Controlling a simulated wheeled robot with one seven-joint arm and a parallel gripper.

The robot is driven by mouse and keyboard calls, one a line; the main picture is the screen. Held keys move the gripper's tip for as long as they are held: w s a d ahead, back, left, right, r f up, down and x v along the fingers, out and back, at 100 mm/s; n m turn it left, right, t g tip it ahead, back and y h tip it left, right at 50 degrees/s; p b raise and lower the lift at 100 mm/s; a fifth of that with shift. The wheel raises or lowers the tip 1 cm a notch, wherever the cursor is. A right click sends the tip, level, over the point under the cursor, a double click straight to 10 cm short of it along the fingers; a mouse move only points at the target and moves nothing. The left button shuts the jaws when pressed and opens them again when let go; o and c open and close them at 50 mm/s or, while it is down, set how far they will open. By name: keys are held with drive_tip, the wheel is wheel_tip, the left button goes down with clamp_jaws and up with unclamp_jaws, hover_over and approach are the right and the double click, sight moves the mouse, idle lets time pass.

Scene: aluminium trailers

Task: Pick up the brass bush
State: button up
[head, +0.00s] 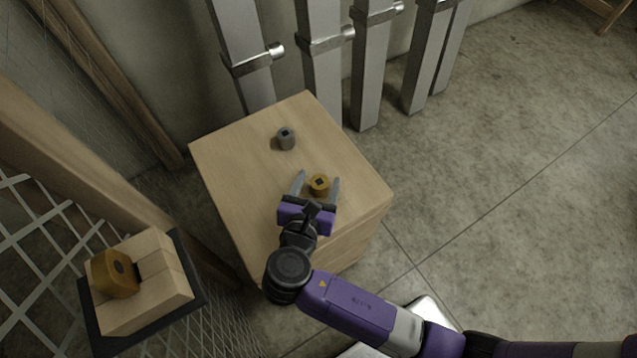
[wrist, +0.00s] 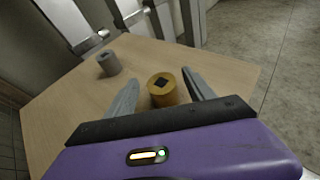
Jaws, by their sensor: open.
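The brass bush (head: 319,184) is a short golden cylinder with a dark square hole in its top. It stands upright on the wooden cabinet top (head: 235,165). My gripper (head: 318,182) is open, with one grey finger on each side of the bush. In the wrist view the brass bush (wrist: 162,88) sits between the spread fingertips of my gripper (wrist: 160,90), with a gap visible on both sides. Its lower front is partly hidden by the gripper body.
A grey bush (head: 286,138) stands behind it on the same top. Several aluminium posts (head: 321,60) lean along the wall. A wooden block with a brass-coloured piece (head: 115,274) is at lower left, near wire mesh. The top's back corner is clear.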

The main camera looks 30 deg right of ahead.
sight(321, 176)
drive_tip(key=shift+x, duration=1.8)
drive_tip(key=shift+r, duration=0.1)
clamp_jaws()
